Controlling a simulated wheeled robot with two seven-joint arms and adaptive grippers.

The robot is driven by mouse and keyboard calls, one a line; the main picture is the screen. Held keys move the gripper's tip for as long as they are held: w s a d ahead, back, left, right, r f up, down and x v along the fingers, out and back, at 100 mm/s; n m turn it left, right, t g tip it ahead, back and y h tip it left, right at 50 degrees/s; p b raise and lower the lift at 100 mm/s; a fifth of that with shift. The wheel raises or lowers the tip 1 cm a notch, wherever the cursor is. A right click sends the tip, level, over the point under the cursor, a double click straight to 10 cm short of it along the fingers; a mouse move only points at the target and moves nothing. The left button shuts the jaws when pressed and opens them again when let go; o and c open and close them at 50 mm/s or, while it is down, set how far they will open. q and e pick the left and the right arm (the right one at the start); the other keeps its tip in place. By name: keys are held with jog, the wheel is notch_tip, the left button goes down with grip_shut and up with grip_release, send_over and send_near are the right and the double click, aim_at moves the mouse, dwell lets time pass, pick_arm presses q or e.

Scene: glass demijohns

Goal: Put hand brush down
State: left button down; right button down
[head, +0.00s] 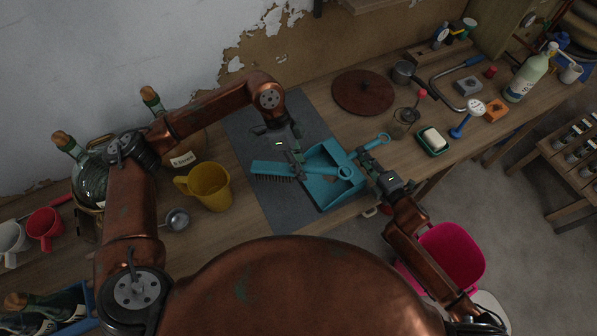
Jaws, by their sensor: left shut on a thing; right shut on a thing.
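The teal hand brush (270,168) lies level in the head view, bristles down at its left end, its handle reaching right across the dustpan. My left gripper (298,159) is shut on the brush where the head meets the handle. The bristles are over the grey mat (262,130); I cannot tell whether they touch it. The teal dustpan (325,195) sits on the mat's right part, its handle pointing up and right. My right gripper (367,159) is shut on the dustpan's handle. The fingertips of both grippers are partly hidden.
A yellow jug (208,187) and a metal ladle (176,219) stand left of the mat. A brown round board (363,92), a jar (403,122) and a green soap dish (433,140) are to the right. The mat's upper left and lower parts are bare.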

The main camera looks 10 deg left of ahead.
pick_arm(q)
jog(key=shift+w+a+m+g, duration=0.35)
jog(key=shift+a+m, duration=0.25)
jog(key=shift+m, duration=0.4)
jog(key=w+a+r+m+t+y, duration=0.1)
jog(key=w+a+r+m+y, duration=0.15)
jog(key=a+m, duration=0.55)
jog(key=w+a+r+m+t+y, duration=0.1)
jog(key=w+a+r+m+y, duration=0.15)
jog(key=a+m, duration=0.55)
jog(key=w+a+r+m+t+y, duration=0.1)
jog(key=w+a+r+m+y, duration=0.25)
jog(key=m, duration=0.75)
jog(key=f, duration=0.6)
jog(key=s+f, duration=0.1)
jog(key=f, duration=0.5)
jog(key=a+f, duration=0.1)
jog(key=f, duration=0.5)
jog(key=shift+s, duration=0.15)
jog(key=c, duration=1.8)
grip_release()
jog(key=shift+f, duration=0.1)
